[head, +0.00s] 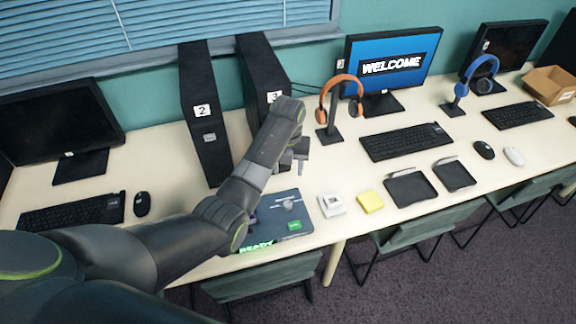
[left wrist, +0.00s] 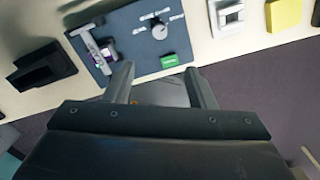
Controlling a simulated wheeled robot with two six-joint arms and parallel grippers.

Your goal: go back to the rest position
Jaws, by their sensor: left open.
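My left gripper (head: 300,155) reaches over the long desk from the left in the head view, near the front of the right black tower. In the left wrist view its two fingers (left wrist: 162,88) are spread apart with nothing between them. Below it lies a dark blue panel (head: 278,218) with a knob, a green label and a lit READY sign. The panel also shows in the left wrist view (left wrist: 185,48). The gripper is above the panel and apart from it. My right gripper is in neither view.
Two black towers, one marked 2 (head: 205,140), stand behind the arm. An orange headphone stand (head: 335,105) is close right of the gripper. A white switch box (head: 332,205), a yellow block (head: 370,202) and black trays (head: 410,188) lie along the front. Green chairs (head: 430,232) are below.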

